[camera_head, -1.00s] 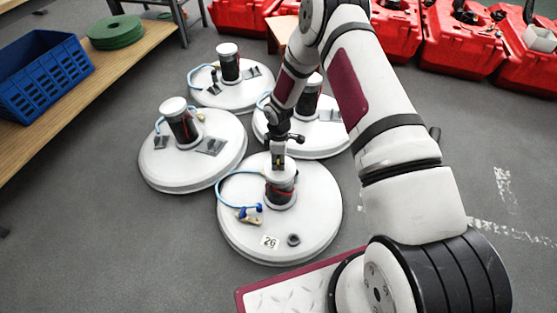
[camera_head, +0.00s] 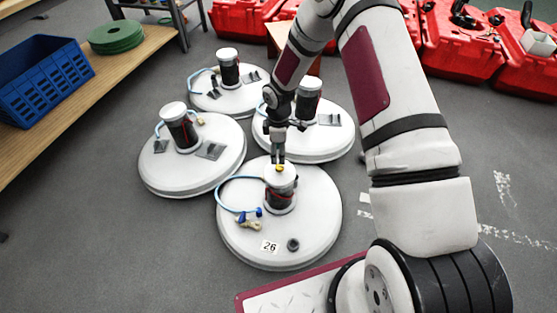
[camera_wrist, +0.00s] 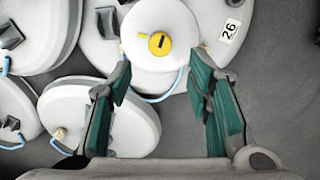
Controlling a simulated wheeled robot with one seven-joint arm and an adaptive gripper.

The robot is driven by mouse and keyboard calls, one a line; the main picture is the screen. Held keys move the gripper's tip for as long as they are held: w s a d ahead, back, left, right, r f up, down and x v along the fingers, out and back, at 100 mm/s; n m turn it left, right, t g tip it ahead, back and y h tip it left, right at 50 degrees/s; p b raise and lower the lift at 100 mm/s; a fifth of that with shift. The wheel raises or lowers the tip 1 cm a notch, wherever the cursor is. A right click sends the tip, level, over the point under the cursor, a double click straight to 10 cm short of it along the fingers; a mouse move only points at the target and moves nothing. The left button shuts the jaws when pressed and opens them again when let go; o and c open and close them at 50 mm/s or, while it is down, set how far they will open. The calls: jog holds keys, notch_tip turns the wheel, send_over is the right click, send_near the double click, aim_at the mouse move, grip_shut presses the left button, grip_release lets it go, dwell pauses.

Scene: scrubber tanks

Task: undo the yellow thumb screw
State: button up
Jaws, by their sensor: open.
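The yellow thumb screw (camera_wrist: 160,44) is a round knob with a dark slot. It sits on the white cap (camera_wrist: 184,25) of the motor on the disc marked 26. In the head view the screw (camera_head: 280,168) is a small yellow spot on top of that dark, red-banded motor (camera_head: 281,190). My gripper (camera_head: 279,160) points down just above the cap. In the wrist view my gripper (camera_wrist: 165,80) is open, its green-padded fingers wide apart with nothing between them. The screw shows beyond the fingertips, between the two finger lines. I cannot tell the exact gap.
Other white discs with motors stand close by at the left (camera_head: 190,165), back (camera_head: 228,92) and right (camera_head: 325,145). A blue hose (camera_head: 222,198) curves beside the motor on disc 26. A wooden bench with a blue crate (camera_head: 42,80) is at far left. Red cases (camera_head: 455,45) line the back.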

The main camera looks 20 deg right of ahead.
jog(key=shift+r, duration=1.95)
jog(key=s+d+r+m+h, duration=0.15)
jog(key=s+r, duration=0.25)
jog(key=r, duration=0.5)
jog(key=s+d+r+m, duration=0.1)
jog(key=s+r+m, duration=0.25)
jog(key=r, duration=0.55)
jog(key=s+d+r+m+h, duration=0.1)
jog(key=s+r, duration=0.4)
jog(key=r, duration=0.4)
jog(key=s+a+r+m+y, duration=0.1)
jog(key=s+r+m, duration=0.2)
jog(key=s, duration=0.7)
jog(key=s+a+r+m+y, duration=0.1)
jog(key=s+r+m, duration=0.2)
jog(key=s, duration=0.6)
jog(key=s+a+r+m, duration=0.15)
jog(key=s+r, duration=0.25)
jog(key=s, duration=0.6)
notch_tip(320, 180, up, 34)
jog(key=t+p, duration=0.4)
jog(key=p, duration=2.8)
jog(key=shift+s+d+f, duration=0.15)
jog(key=shift+s+d, duration=0.1)
